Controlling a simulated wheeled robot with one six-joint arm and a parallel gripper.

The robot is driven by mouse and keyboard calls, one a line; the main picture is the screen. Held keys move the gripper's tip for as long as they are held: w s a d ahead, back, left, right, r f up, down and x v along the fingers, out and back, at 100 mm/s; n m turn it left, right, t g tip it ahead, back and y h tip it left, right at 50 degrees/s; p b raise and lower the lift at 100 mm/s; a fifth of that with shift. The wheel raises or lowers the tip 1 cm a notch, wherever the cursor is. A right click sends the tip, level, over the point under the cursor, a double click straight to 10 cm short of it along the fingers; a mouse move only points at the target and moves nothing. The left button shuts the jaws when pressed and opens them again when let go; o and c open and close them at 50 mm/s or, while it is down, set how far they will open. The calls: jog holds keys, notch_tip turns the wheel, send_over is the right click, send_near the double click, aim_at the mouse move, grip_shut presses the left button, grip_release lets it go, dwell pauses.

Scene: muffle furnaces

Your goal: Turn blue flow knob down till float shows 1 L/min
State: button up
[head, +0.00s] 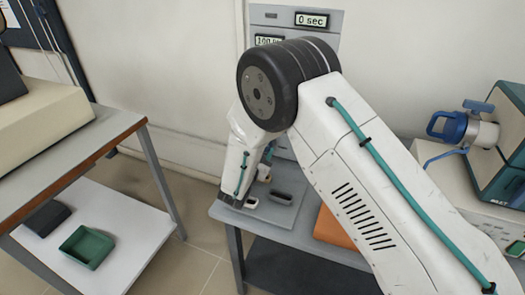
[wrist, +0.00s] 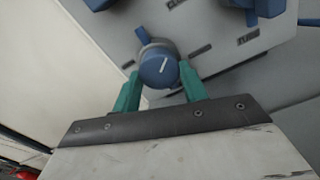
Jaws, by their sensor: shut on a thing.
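The blue flow knob (wrist: 158,71) shows in the wrist view, round with a white pointer line on its face. The line points up and leans slightly right in that view. It sits on a light grey panel (wrist: 215,35). My gripper (wrist: 160,80) has its two teal fingers on either side of the knob and is shut on it. In the head view my own arm covers the knob, and most of my gripper is hidden. I cannot make out the flow float or its scale in either view.
In the wrist view, other blue parts (wrist: 265,7) stick out of the panel at the top. In the head view a grey unit with a "0 sec" display (head: 312,20) stands behind my arm. A table (head: 225,212) holds a dark tray and an orange item (head: 330,228).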

jog(key=o, duration=1)
jog(key=v, duration=0.7)
jog(key=shift+s+a, duration=0.15)
jog(key=shift+s, duration=0.2)
